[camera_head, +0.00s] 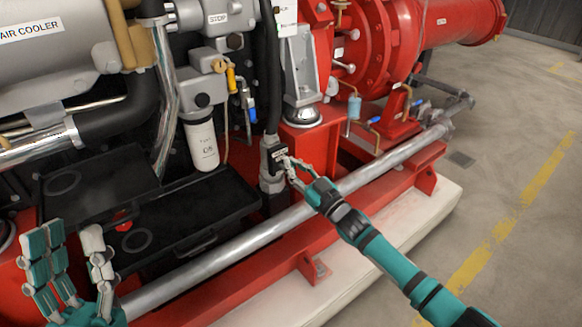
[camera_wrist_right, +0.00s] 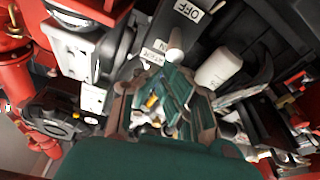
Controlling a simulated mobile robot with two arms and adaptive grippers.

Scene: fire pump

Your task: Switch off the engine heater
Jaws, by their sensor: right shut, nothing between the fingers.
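The engine heater box (camera_head: 277,152) is a small black unit with a pale label, low on the engine between the black tray and the red frame. My right gripper (camera_head: 288,163) is shut and empty, with its fingertips at the front of this box. I cannot tell whether they touch it. The right wrist view shows an OFF label (camera_wrist_right: 188,10) on a dark face, just beyond the gripper (camera_wrist_right: 172,75). A second label (camera_wrist_right: 153,52) lies lower. The switch's position is not clear behind the fingers. My left gripper (camera_head: 68,240) is open and empty at the lower left.
A long grey pipe (camera_head: 230,255) runs along the red base frame (camera_head: 260,285) in front of the engine. A black tray (camera_head: 185,215) and a white filter (camera_head: 202,145) are left of the box. Open floor (camera_head: 500,190) lies to the right.

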